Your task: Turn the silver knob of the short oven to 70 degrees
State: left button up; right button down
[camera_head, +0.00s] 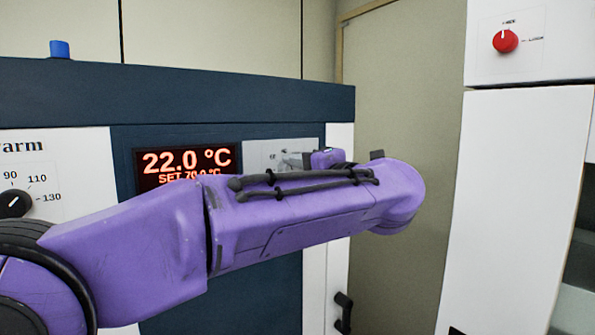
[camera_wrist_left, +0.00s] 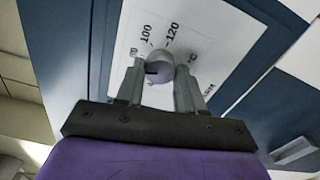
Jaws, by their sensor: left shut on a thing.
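The short oven (camera_head: 90,90) is a dark blue cabinet with a red display (camera_head: 187,165) reading 22.0 °C and, partly covered by my arm, SET 70.0 °C. In the left wrist view the round silver knob (camera_wrist_left: 158,70) sits on a white dial plate (camera_wrist_left: 190,40) with 100 and 120 printed above it; other numbers are unclear. My left gripper (camera_wrist_left: 160,78) is shut on this knob, one finger on each side. In the head view my purple left arm crosses the front, and the knob is mostly hidden behind it. My right gripper is not in view.
A black knob (camera_head: 15,204) with a scale of 90, 110 and 130 is at the far left. A blue cap (camera_head: 60,49) stands on the oven top. A white unit (camera_head: 515,200) with a red knob (camera_head: 505,41) stands at the right.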

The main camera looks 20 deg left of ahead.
pick_arm(q)
jog(key=o, duration=1)
jog(key=shift+a, duration=0.1)
jog(key=shift+o, duration=0.2)
jog(key=b+v, duration=0.4)
jog(key=v, duration=0.6)
jog(key=shift+s, duration=0.15)
